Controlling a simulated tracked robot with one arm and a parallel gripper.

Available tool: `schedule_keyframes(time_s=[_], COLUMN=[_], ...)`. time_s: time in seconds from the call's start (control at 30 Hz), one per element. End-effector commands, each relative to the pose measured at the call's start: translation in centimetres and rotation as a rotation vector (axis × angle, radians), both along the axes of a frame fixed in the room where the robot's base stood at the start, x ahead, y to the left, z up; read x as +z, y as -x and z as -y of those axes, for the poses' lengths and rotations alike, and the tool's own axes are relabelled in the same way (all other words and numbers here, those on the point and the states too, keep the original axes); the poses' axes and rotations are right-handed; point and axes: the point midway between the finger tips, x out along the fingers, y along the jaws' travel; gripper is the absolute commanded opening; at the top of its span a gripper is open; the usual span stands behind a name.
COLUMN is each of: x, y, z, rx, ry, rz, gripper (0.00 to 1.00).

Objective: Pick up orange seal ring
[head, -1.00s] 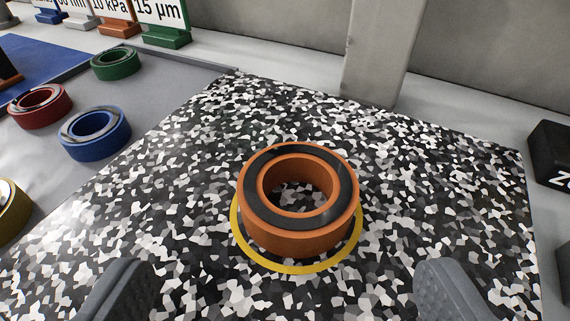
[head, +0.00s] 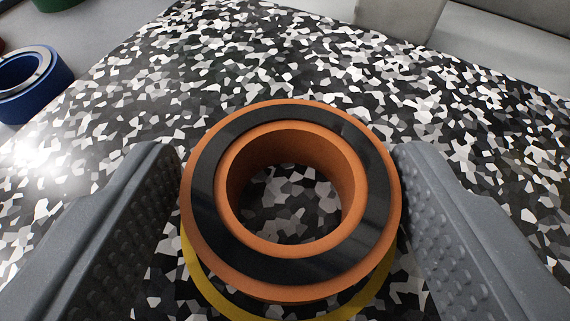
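The orange seal ring (head: 237,277) has a black band on its top face and lies flat on the speckled black and white mat (head: 420,95). A yellow circle (head: 212,296) marked on the mat shows around its near side. My gripper (head: 288,190) is open, with one grey finger on each side of the ring. The left finger is close to the ring's left side and the right finger close to its right side. A narrow gap seems to show on each side. The lower parts of the fingers run out of the frame.
A blue ring (head: 40,95) lies on the grey surface at the left, and part of a green ring (head: 58,4) shows at the top left. A grey post (head: 400,15) stands at the back edge of the mat. The mat around the orange ring is clear.

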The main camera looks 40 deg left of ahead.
Motion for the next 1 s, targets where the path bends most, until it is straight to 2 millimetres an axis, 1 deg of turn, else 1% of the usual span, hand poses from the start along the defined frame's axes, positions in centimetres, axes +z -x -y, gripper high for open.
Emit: schedule_keyframes(time_s=[0.03, 0.1, 0.17, 0.2, 0.43, 0.57, 0.87, 1.0], x=[0.0, 0.0, 0.0, 0.0, 0.1, 0.7, 3.9, 3.9], y=[0.0, 0.0, 0.0, 0.0, 0.0, 0.0, 0.0, 1.3], z=[0.0, 0.0, 0.0, 0.0, 0.0, 0.0, 0.0, 0.4], rx=[0.000, 0.000, 0.000, 0.000, 0.000, 0.000, 0.001, -0.001], ry=[0.000, 0.000, 0.000, 0.000, -0.001, -0.001, -0.002, 0.000], rz=[0.000, 0.000, 0.000, 0.000, 0.001, 0.001, 0.003, 0.002], gripper=[0.48, 0.31, 0.31, 0.28, 0.28, 0.28, 0.28, 0.28])
